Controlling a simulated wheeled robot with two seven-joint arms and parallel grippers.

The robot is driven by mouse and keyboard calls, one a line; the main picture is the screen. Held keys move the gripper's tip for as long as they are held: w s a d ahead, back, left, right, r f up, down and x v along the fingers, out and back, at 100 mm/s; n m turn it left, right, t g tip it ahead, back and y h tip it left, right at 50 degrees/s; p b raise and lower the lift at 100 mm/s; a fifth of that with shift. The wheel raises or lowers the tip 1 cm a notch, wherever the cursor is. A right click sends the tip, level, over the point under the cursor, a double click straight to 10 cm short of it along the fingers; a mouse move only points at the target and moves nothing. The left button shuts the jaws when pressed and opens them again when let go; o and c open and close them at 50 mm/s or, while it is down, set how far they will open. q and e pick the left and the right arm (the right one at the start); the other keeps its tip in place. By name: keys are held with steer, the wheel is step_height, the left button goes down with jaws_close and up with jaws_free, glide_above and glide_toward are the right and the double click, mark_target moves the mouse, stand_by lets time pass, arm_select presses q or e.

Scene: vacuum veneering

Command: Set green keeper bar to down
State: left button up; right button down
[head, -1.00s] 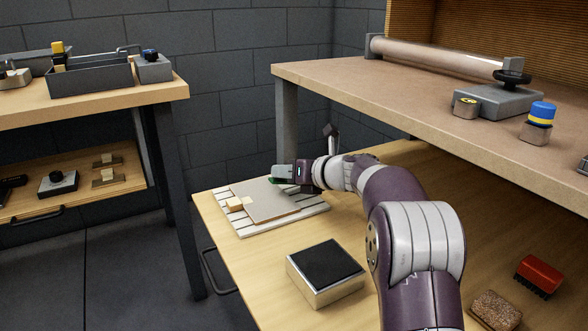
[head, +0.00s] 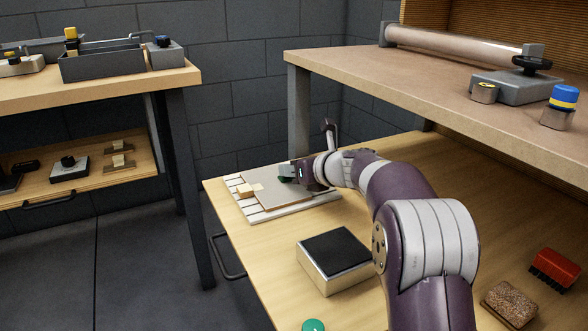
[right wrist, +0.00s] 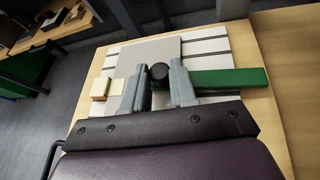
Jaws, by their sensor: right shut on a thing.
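The green keeper bar (right wrist: 228,79) lies across the panel and slatted board in the right wrist view, its long end running right past my fingers. A round black knob (right wrist: 158,72) stands between the fingers. My right gripper (right wrist: 158,88) is shut on the bar at the knob. In the head view, a small green part of the bar (head: 284,180) shows under my right gripper (head: 292,173), over the flat grey panel (head: 262,192). The hand hides the rest of the bar there. Whether the bar touches the panel is unclear. My left gripper is out of view.
The panel lies on a pale slatted board (head: 240,208), with small wooden blocks (head: 248,190) at its left. A black-topped box (head: 335,280) stands nearer. A red brush (head: 556,268) and a cork-like block (head: 509,303) lie at the right. A shelf (head: 440,95) overhangs the back.

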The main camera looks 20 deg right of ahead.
steer(key=c, duration=0.9)
jaws_free()
steer(key=p+v, duration=0.5)
steer(key=v, duration=0.7)
steer(key=shift+s, duration=0.35)
